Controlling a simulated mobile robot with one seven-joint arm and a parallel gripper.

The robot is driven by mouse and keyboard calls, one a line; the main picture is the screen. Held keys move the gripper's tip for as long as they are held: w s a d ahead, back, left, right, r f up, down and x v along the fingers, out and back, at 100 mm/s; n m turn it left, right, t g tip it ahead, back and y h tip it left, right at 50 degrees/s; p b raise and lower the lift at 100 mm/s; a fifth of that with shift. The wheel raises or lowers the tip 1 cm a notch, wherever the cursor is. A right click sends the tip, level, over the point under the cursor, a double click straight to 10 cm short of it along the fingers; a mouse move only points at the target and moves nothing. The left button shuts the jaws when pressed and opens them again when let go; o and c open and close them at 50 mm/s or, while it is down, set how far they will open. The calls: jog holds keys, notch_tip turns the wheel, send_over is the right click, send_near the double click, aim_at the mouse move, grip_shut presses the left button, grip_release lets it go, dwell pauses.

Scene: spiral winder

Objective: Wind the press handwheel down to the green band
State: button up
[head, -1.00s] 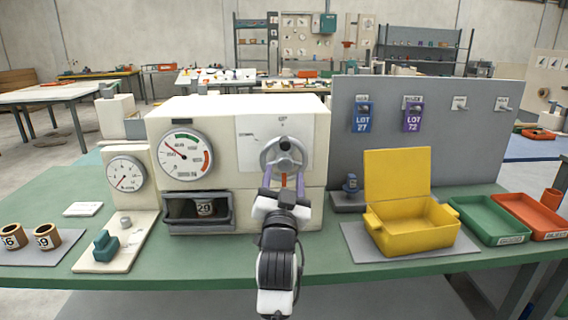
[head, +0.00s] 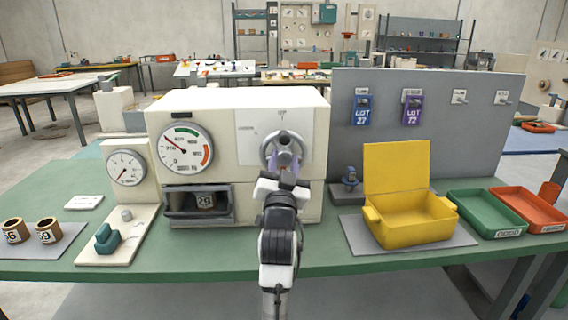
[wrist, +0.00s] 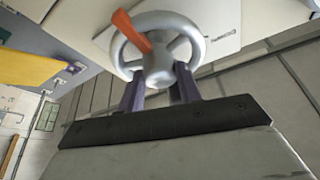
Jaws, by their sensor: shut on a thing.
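The grey press handwheel (head: 283,148) is on the front right of the cream press. In the wrist view the handwheel (wrist: 190,27) fills the top, with an orange piece (wrist: 132,32) across its rim. My gripper (wrist: 158,82) has its purple fingers on either side of the wheel's central hub and is shut on the handwheel. In the head view my gripper (head: 285,165) covers the wheel's lower part. The large gauge (head: 186,148) has a green band at its top and a red band at right. Its needle points up-left, left of the green band.
A smaller gauge (head: 126,168) stands left of the press. An open drawer (head: 172,202) below the large gauge holds a cup marked 29. A yellow open box (head: 410,225) stands to the right, beside green (head: 485,212) and orange (head: 530,207) trays. Cups sit at far left.

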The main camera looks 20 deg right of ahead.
jog(key=shift+a+m, duration=0.1)
jog(key=shift+m, duration=0.3)
jog(key=m+g+h, duration=0.1)
jog(key=m, duration=0.1)
jog(key=shift+m+h, duration=0.3)
jog(key=shift+m+g+h+b, duration=0.6)
jog(key=shift+m+g+b, duration=0.35)
jog(key=shift+m, duration=1.25)
jog(key=o, duration=1)
jog(key=b+v, duration=0.4)
jog(key=v, duration=0.9)
jog(key=shift+s+a+f, duration=0.1)
jog(key=shift+s+a, duration=0.15)
jog(key=shift+s, duration=0.05)
